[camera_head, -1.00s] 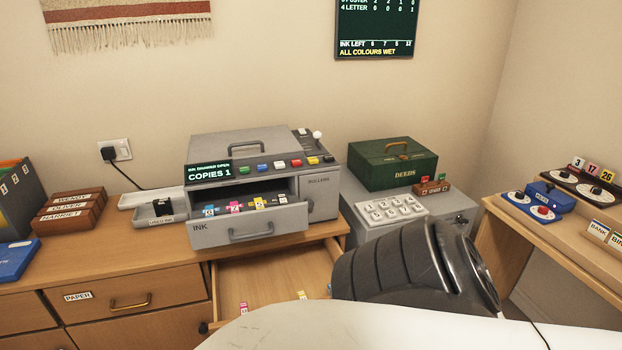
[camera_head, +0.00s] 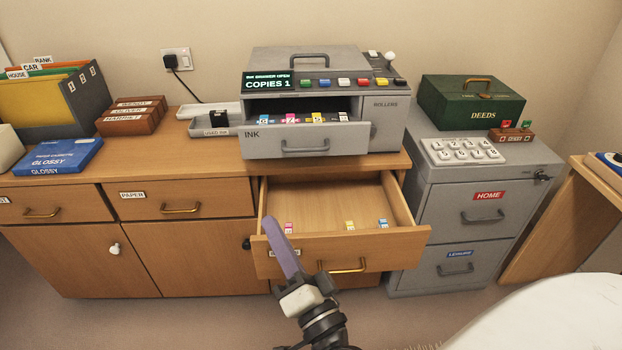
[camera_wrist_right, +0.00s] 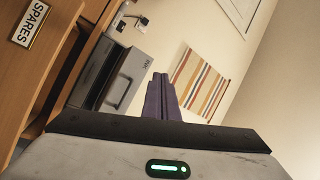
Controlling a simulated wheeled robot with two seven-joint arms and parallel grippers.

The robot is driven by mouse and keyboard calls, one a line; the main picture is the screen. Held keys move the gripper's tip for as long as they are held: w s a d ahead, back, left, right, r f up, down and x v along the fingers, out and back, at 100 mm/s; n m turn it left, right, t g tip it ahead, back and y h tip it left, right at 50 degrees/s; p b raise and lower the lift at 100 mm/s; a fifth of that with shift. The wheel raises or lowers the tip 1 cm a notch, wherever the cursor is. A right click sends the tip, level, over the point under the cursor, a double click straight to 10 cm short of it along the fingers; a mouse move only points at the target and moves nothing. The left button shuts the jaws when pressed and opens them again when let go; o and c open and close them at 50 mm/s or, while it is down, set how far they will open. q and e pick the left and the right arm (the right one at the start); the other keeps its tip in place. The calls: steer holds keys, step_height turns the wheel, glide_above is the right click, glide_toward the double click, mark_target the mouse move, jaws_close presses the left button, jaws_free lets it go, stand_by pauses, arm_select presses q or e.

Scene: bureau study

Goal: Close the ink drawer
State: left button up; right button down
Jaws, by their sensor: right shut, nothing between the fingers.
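The ink drawer (camera_head: 345,143) is the grey drawer marked INK in the front of the grey copier (camera_head: 262,106). It stands pulled out, with several coloured cartridges (camera_head: 318,117) in it. It also shows tilted in the right wrist view (camera_wrist_right: 118,92). My right gripper (camera_head: 270,220) has purple fingers, shut and empty. In the head view they overlap the front of the open wooden drawer, below and in front of the ink drawer; I see no contact with the ink drawer. The fingers also show in the wrist view (camera_wrist_right: 162,80). My left gripper is not in view.
The wooden drawer (camera_head: 400,245) below the copier is open, holding a few small cartridges. A grey filing cabinet (camera_head: 455,245) stands to its right, with a green deeds box (camera_head: 470,103) on top. A used-ink tray (camera_head: 195,132) lies left of the copier.

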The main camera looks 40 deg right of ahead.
steer(key=d+m+g+h+b, duration=0.2)
steer(key=d+m+g+h, duration=0.1)
steer(key=d+m+h, duration=0.55)
steer(key=m, duration=0.2)
glide_toward(306, 151)
steer(key=x, duration=0.6)
steer(key=shift+w+d, duration=0.1)
steer(key=shift+w, duration=0.1)
